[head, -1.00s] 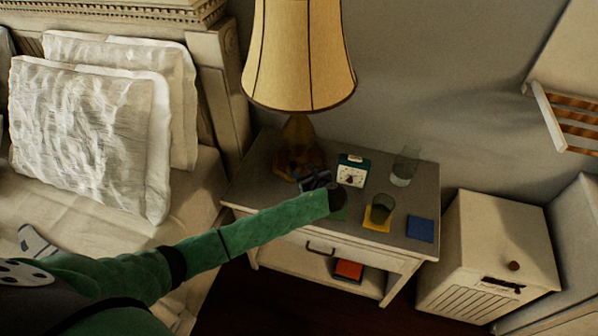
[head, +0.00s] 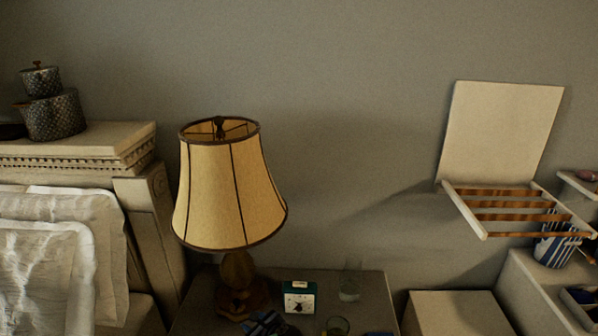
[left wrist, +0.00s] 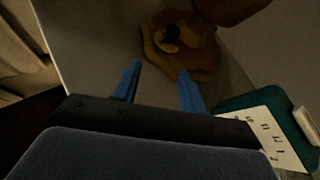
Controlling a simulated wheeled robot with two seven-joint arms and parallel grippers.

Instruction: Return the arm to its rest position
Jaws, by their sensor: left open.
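My left gripper shows in the left wrist view (left wrist: 158,82) with its two blue fingers apart and nothing between them. It is over the nightstand top (left wrist: 85,40), just short of the wooden lamp base (left wrist: 180,45), with the teal and white clock (left wrist: 265,125) to its right. In the head view only a dark part of the gripper (head: 265,324) shows at the bottom edge, in front of the lamp (head: 230,190) and left of the clock (head: 299,297). The rest of the left arm is below the picture. My right gripper is not in view.
A white cabinet (head: 455,312) is to the right. A wall rack (head: 510,208) hangs above it. The bed's pillows (head: 45,265) are at left.

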